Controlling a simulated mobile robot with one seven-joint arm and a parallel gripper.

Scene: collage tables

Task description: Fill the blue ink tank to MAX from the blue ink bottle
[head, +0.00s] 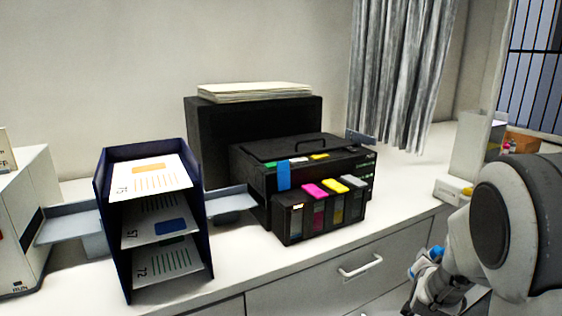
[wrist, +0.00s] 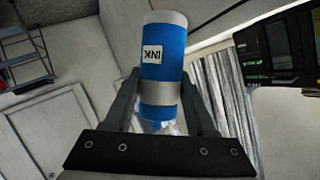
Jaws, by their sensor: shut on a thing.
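My gripper (head: 424,272) is at the lower right of the head view, in front of the counter, partly cut off by the frame's bottom edge. It is shut on the blue ink bottle (head: 436,254). The ink tank block (head: 328,228) is on the printer's front. Its leftmost tank, the blue ink tank (head: 296,220), has its blue lid (head: 284,176) standing up. Its ink level is too small to read.
The other tanks have magenta (head: 312,189), yellow (head: 334,184) and grey (head: 353,181) lids, all down. A dark paper sorter (head: 113,225) stands left of the printer (head: 310,166). A drawer handle (head: 360,267) sticks out below. Counter space right of the tanks is clear.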

